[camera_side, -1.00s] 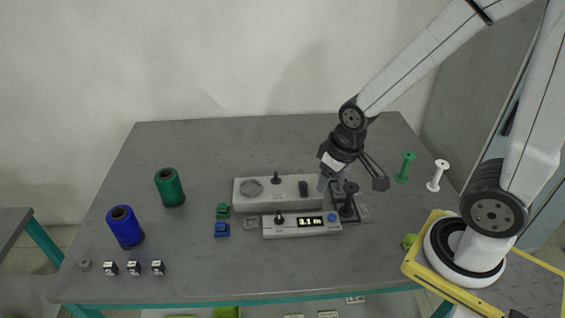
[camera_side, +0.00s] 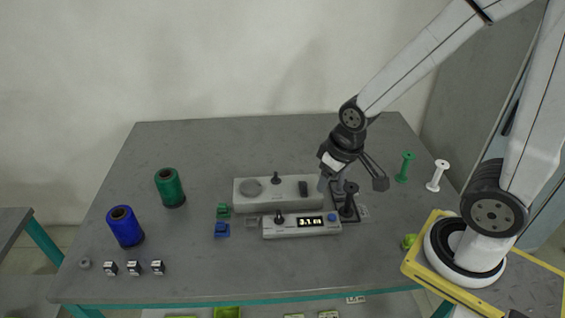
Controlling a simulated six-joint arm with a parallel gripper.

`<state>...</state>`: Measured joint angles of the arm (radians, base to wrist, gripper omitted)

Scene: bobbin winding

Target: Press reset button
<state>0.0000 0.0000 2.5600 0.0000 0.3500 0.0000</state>
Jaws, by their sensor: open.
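The winding unit's front box (camera_side: 290,231) is light grey, with a dark display (camera_side: 310,221) that shows white digits. A round blue button (camera_side: 332,218) sits at the right end of its top; I take it to be the reset button, though no label is readable. My gripper (camera_side: 352,182) is open and points down, above and behind the blue button, near the right end of the rear grey box (camera_side: 262,191). It is apart from the button, and its jaws look empty. One finger partly overlaps the rear box's right end.
A black post holder (camera_side: 348,204) stands right beside the boxes. Green (camera_side: 405,167) and white (camera_side: 437,175) bobbins stand further right. Green (camera_side: 170,187) and blue (camera_side: 125,227) thread spools stand left. Small green (camera_side: 223,211) and blue (camera_side: 222,229) blocks lie left of the boxes. The front tabletop is mostly clear.

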